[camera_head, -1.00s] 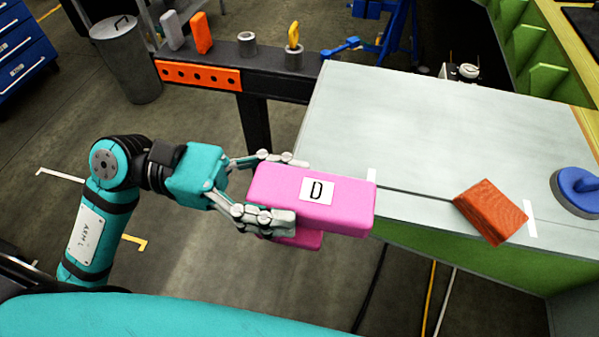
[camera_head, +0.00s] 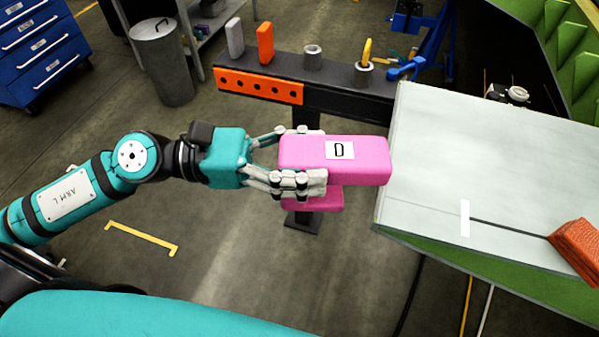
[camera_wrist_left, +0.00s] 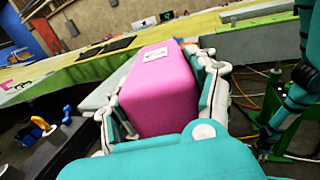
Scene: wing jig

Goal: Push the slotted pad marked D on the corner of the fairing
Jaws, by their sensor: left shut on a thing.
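The slotted pad marked D (camera_head: 365,158) is a pink block with a white label on top and a second pink layer beneath. My left gripper (camera_head: 312,165) is shut on its left end. The pad's right end is close to the left edge of the pale grey fairing (camera_head: 480,150); I cannot tell whether they touch. The fairing's near left corner lies lower right of the pad. In the left wrist view the pad (camera_wrist_left: 160,95) sits between the fingers, and the slot is hidden. My right gripper is not in view.
An orange-brown block (camera_head: 577,250) lies on the fairing at the right, by a dark line and a white strip (camera_head: 464,218). A dark beam (camera_head: 335,100) with an orange plate and several small parts stands behind.

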